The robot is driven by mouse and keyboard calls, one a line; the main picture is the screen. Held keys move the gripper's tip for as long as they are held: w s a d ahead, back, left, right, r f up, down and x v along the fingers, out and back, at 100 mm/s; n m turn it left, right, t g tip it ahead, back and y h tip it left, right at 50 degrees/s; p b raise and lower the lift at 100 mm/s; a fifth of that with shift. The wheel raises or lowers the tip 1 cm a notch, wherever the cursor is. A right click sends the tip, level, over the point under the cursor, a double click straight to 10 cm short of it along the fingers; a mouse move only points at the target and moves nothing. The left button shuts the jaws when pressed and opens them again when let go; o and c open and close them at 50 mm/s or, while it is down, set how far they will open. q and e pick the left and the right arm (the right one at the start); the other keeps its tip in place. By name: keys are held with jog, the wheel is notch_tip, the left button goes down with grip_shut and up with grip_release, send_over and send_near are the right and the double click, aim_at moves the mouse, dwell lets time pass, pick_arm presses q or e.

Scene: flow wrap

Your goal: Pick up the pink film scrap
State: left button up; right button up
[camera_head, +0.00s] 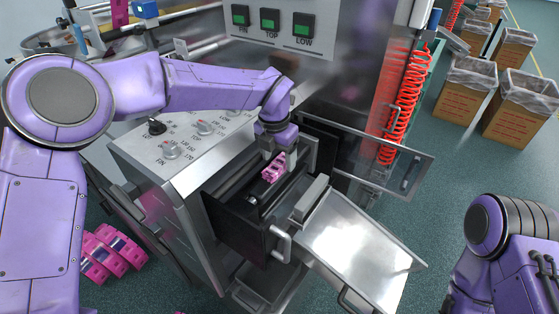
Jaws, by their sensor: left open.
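The pink film scrap (272,170) is a small crumpled piece in the dark opening of the machine, near the middle of the view. My left gripper (281,160) reaches down into that opening from above, with its fingertips at the scrap. It is open. Whether the fingers touch the scrap is too small to tell. My right arm shows at the lower right, and its gripper is out of view.
The steel machine (180,190) has a control panel with knobs. An open metal flap (355,248) and a clear door (382,168) stand around the opening. Red coiled hose (401,115) hangs behind. Lined cardboard boxes (520,112) stand on the floor at right. Pink reels (112,250) are lower left.

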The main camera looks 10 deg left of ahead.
pick_arm(q)
jog(key=shift+f, duration=0.5)
jog(key=shift+s, duration=0.15)
jog(key=shift+c, duration=0.6)
jog(key=c, duration=1)
jog(key=shift+r, duration=0.15)
